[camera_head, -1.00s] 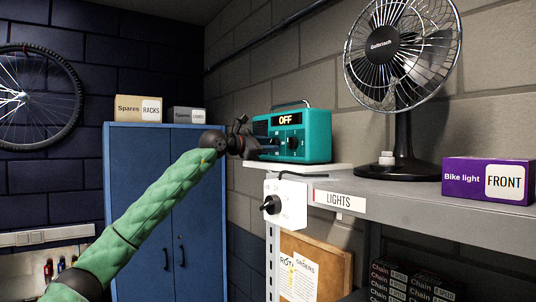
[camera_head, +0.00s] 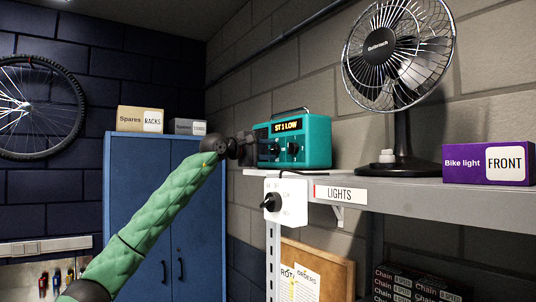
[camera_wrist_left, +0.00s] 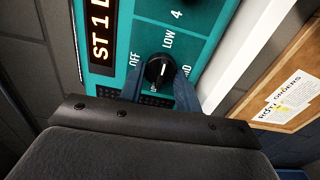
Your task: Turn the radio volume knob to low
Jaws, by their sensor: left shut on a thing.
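The teal radio (camera_head: 317,142) stands on the shelf with its display reading "ST 1 LOW". In the left wrist view the radio's face (camera_wrist_left: 200,22) fills the top, and a black knob (camera_wrist_left: 160,70) with a white pointer line sits below the word LOW. My left gripper (camera_wrist_left: 160,88) has its fingers on both sides of this knob and is shut on it. In the head view the left gripper (camera_head: 255,150) is at the radio's front, and its fingers are hard to make out. My right gripper is not in view.
A black fan (camera_head: 398,80) and a purple bike light box (camera_head: 488,164) stand on the grey shelf (camera_head: 430,199). A white LIGHTS switch box (camera_head: 288,202) hangs below the radio. A blue cabinet (camera_head: 150,200) is behind my arm.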

